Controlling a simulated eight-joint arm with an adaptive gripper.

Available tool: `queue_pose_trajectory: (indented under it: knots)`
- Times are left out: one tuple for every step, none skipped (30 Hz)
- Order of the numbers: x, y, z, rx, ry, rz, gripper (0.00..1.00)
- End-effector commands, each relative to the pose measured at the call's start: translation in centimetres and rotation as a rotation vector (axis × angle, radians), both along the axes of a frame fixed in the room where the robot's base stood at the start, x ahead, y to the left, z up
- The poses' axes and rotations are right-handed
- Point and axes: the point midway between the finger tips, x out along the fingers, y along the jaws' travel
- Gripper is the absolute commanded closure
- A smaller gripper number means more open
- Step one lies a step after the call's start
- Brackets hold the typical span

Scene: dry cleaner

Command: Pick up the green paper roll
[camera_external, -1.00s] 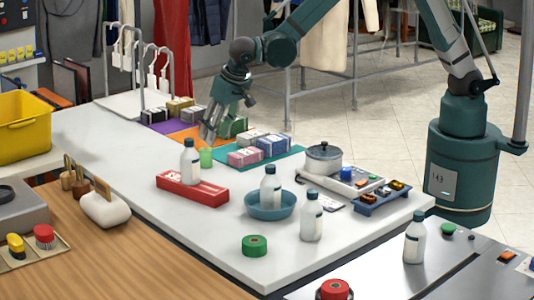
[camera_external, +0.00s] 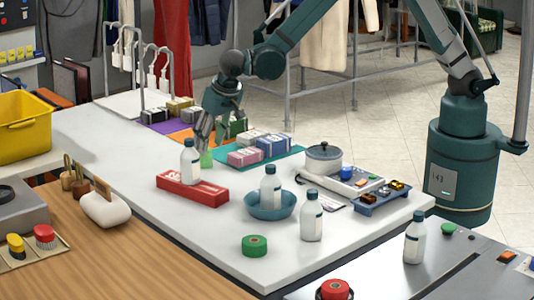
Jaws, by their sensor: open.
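A squat green roll (camera_external: 255,245) with a brown centre lies on the white counter near its front edge. A small light green upright cylinder (camera_external: 206,158) stands farther back, behind the red box; I cannot tell which of the two is the paper roll. My gripper (camera_external: 208,144) is open and points down at the light green cylinder. Its fingertips are at or just above the cylinder's top, which they partly hide. I cannot tell whether they touch it. The squat green roll is well away from my gripper.
A white bottle (camera_external: 190,161) on the red box (camera_external: 192,190) stands close in front of my gripper. Pink and blue boxes on a teal mat (camera_external: 292,158) lie to the right. A blue bowl (camera_external: 285,210) holds another bottle.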

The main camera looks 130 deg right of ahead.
Motion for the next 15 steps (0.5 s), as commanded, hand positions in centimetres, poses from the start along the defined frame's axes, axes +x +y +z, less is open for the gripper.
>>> queue_pose_trajectory:
  knots:
    - [-0.01, -0.14, -0.39, 0.000, 0.000, 0.000, 0.58]
    - [-0.02, -0.19, -0.51, 0.000, 0.000, 0.000, 0.58]
    - [-0.02, -0.24, -0.63, 0.000, 0.000, 0.000, 0.58]
    - [-0.01, -0.27, -0.68, 0.000, 0.000, 0.000, 0.58]
    - [-0.02, -0.28, -0.71, 0.000, 0.000, 0.000, 0.58]
    - [-0.02, -0.28, -0.71, 0.000, 0.000, 0.000, 0.58]
    - [-0.01, -0.28, -0.70, 0.000, 0.000, 0.000, 0.58]
    - [-0.01, -0.29, -0.69, 0.000, 0.000, 0.000, 0.58]
    - [-0.01, -0.28, -0.68, 0.000, 0.000, 0.000, 0.58]
    - [-0.01, -0.28, -0.68, 0.000, 0.000, 0.000, 0.58]
    - [-0.01, -0.28, -0.68, 0.000, 0.000, 0.000, 0.58]
    - [-0.01, -0.28, -0.68, 0.000, 0.000, 0.000, 0.58]
    - [-0.01, -0.29, -0.70, 0.000, 0.000, 0.000, 0.58]
    - [0.00, -0.31, -0.75, 0.000, 0.000, 0.000, 0.58]
    - [0.00, -0.35, -0.84, 0.000, 0.000, 0.000, 0.58]
